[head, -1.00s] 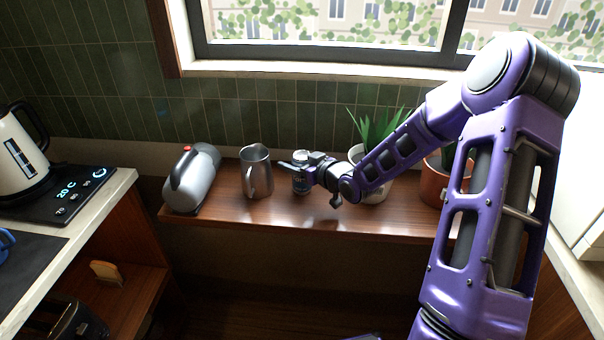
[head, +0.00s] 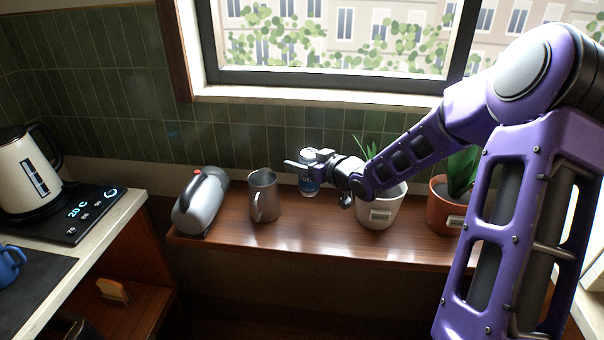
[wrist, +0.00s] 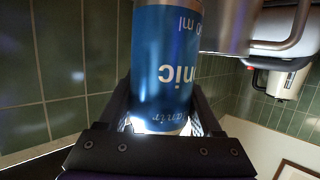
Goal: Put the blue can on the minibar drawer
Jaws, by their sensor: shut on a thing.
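The blue can (head: 308,186) is upright in my gripper (head: 306,164), above the wooden shelf near the tiled wall. In the wrist view the blue can (wrist: 165,68) stands between the two dark fingers, its white lettering upside down. The fingers are shut on it. In the head view the gripper covers part of the can. I cannot make out a minibar drawer in either view.
A white plant pot (head: 381,210) and a terracotta pot (head: 445,212) stand right. A kettle (head: 28,172) is on the left counter.

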